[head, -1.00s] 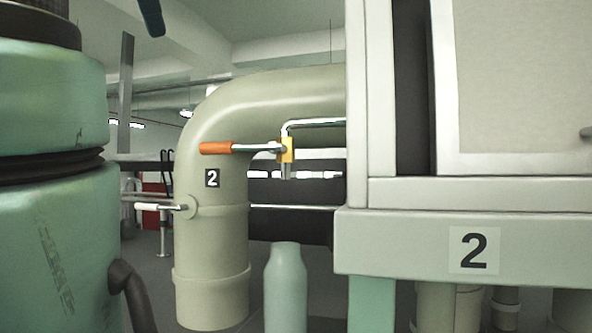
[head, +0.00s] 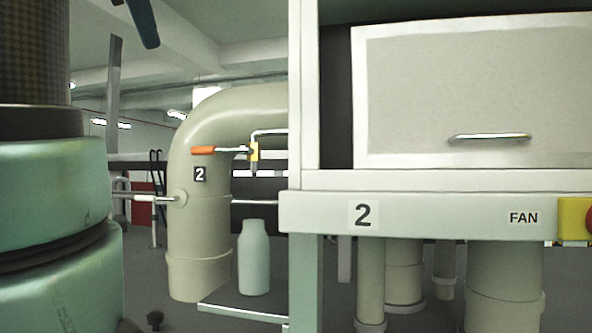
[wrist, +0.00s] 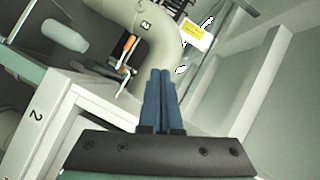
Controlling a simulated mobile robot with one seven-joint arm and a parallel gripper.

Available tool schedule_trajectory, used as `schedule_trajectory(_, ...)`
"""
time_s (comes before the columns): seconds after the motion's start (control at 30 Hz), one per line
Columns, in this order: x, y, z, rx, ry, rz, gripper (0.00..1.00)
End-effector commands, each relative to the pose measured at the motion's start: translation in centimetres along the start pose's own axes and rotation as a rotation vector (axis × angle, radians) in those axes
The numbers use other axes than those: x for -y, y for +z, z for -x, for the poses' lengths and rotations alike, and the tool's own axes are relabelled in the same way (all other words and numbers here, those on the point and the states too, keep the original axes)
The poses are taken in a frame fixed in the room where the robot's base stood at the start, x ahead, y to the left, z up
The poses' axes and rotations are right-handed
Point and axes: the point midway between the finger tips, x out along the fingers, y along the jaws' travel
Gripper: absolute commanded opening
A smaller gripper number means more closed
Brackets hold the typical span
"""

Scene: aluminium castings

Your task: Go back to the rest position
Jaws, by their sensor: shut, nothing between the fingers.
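My gripper (wrist: 160,75) shows in the wrist view with its two dark blue fingers side by side and touching. It is empty. In the head view a dark blue fingertip part of my gripper (head: 144,22) hangs at the top left, and the rest is cut off by the frame. In the wrist view the fingers show in front of the white cabinet's top and the beige pipe, touching nothing that I can see.
A white cabinet (head: 420,212) marked 2 and FAN fills the right, with a red-and-yellow button (head: 580,220) at its edge. A beige pipe (head: 195,230) bears an orange-handled valve (head: 203,150).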

Motion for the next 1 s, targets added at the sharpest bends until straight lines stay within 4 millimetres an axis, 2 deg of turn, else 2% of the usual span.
schedule_trajectory(0.03,-1.0,0.1,-0.8,-0.011,-0.012,0.021,0.00)
schedule_trajectory(0.27,-4.3,-0.2,-3.2,-0.082,-0.092,0.143,0.00)
schedule_trajectory(0.43,-8.5,-0.4,-5.0,-0.177,-0.168,0.283,0.00)
schedule_trajectory(0.57,-12.2,-0.7,-5.5,-0.277,-0.230,0.413,0.00)
schedule_trajectory(0.77,-18.1,-1.0,-4.5,-0.449,-0.297,0.613,0.00)
schedule_trajectory(0.87,-21.0,-1.0,-3.2,-0.545,-0.319,0.714,0.00)
schedule_trajectory(1.0,-25.1,-0.7,-0.4,-0.691,-0.335,0.857,0.00)
